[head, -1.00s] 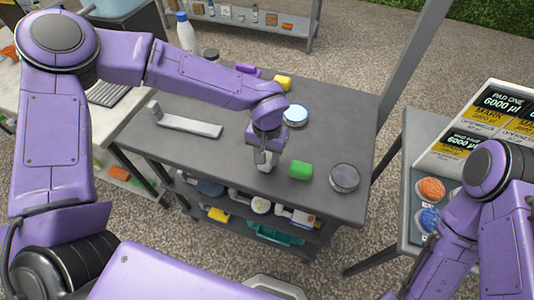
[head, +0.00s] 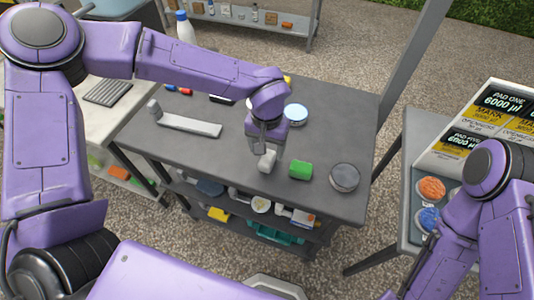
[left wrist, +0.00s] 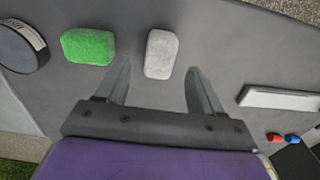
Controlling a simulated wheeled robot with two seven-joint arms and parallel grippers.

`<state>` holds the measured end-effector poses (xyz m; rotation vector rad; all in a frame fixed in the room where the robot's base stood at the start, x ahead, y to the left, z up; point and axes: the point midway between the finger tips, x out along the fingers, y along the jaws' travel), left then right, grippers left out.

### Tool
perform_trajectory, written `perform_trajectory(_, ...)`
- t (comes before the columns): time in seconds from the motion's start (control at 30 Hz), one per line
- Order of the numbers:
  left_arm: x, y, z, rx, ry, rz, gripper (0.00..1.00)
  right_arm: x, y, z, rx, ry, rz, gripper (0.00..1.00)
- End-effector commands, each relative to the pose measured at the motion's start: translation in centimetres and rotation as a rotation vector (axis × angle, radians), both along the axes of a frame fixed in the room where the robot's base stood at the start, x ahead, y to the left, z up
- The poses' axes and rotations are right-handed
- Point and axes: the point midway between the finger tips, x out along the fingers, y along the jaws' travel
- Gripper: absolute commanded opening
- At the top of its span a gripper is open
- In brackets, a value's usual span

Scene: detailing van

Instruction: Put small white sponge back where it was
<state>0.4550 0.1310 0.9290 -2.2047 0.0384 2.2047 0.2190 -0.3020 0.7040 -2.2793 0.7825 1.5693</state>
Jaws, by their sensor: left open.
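The small white sponge (head: 267,160) lies on the grey table near its front edge, left of a green sponge (head: 300,169). In the left wrist view the white sponge (left wrist: 161,54) sits just ahead of and between my fingertips, with the green sponge (left wrist: 88,46) to its left. My left gripper (head: 264,147) is open just above and behind the white sponge; it also shows in the left wrist view (left wrist: 158,70), with visible gaps on both sides of the sponge. My right arm is at the right, its gripper out of view.
A round dark-rimmed tin (head: 344,177) stands right of the green sponge, and a blue-topped tin (head: 295,114) behind. A long grey-white handled tool (head: 185,124) lies at the left. A lower shelf holds several items. Table between the tool and white sponge is clear.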

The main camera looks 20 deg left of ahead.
Motion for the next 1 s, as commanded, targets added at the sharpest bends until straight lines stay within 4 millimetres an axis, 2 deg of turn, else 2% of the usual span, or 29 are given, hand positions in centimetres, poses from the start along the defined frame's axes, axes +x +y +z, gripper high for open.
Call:
perform_trajectory(0.03, 0.1, 0.0, 1.5, -0.002, -0.006, 0.001, 0.67, 0.0, 0.0, -0.1, 0.0, 0.0, 0.0, 0.43)
perform_trajectory(0.2, 0.1, 0.0, 5.7, -0.001, -0.004, 0.001, 0.67, 0.0, 0.0, -0.1, 0.0, 0.0, 0.0, 0.43)
perform_trajectory(0.37, 0.1, 0.0, 8.0, 0.0, -0.002, 0.0, 0.67, 0.0, 0.0, -0.2, 0.0, 0.0, 0.0, 0.43)
perform_trajectory(0.5, 0.0, 0.0, 8.5, 0.0, 0.001, 0.0, 0.67, 0.0, 0.0, -0.2, 0.0, 0.0, 0.0, 0.43)
perform_trajectory(1.0, 0.0, 0.0, 8.5, 0.001, 0.001, 0.0, 0.67, 0.0, 0.0, -0.1, 0.0, 0.0, 0.0, 0.43)
